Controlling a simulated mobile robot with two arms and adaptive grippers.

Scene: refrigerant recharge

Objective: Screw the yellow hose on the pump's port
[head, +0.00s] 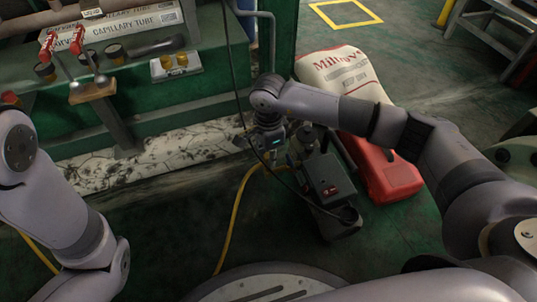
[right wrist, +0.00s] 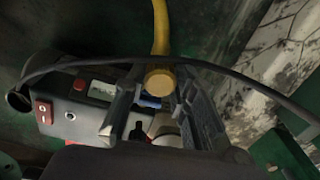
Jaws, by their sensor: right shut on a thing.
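The dark pump (head: 328,182) stands on the green floor, with a red switch on its top; its body also shows at the left of the right wrist view (right wrist: 75,115). My right gripper (head: 268,145) is beside the pump's upper end, pointing down. In the right wrist view my right gripper (right wrist: 160,95) is shut on the end of the yellow hose (right wrist: 160,78). The yellow hose (head: 236,215) runs from there down across the floor. A pale cylindrical fitting (right wrist: 165,128) shows close to the hose end; I cannot tell whether they touch. My left gripper is out of view.
A black cable (head: 236,85) hangs in front of my right gripper and reaches the pump. A red container (head: 385,172) and a white sack (head: 335,68) lie right of the pump. A green bench (head: 165,95) with tools stands at the back left.

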